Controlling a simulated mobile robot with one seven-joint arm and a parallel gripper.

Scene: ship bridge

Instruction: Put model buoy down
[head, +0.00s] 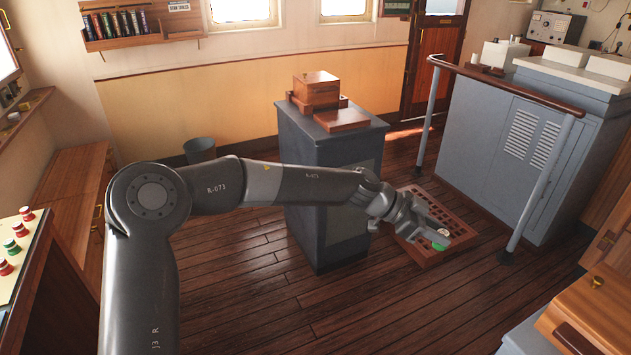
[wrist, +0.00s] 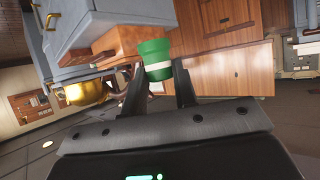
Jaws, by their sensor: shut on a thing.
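The model buoy is green with a white band. In the wrist view the buoy (wrist: 155,52) sits between the two fingers of my gripper (wrist: 158,78), which is shut on it. In the head view my gripper (head: 430,234) is at the end of the outstretched arm, to the right of the pedestal. Only a small green part of the buoy (head: 440,246) shows there, with the fingers covering much of the rest. The buoy appears in front of the red-brown floor grating; its height above it is unclear.
A blue-grey pedestal (head: 330,180) with a wooden box (head: 316,88) on top stands mid-room. A red-brown grating (head: 431,262) lies on the plank floor. A handrail (head: 545,190) and grey console (head: 520,145) stand right. Several small red and green pieces (head: 20,229) stand on a left panel.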

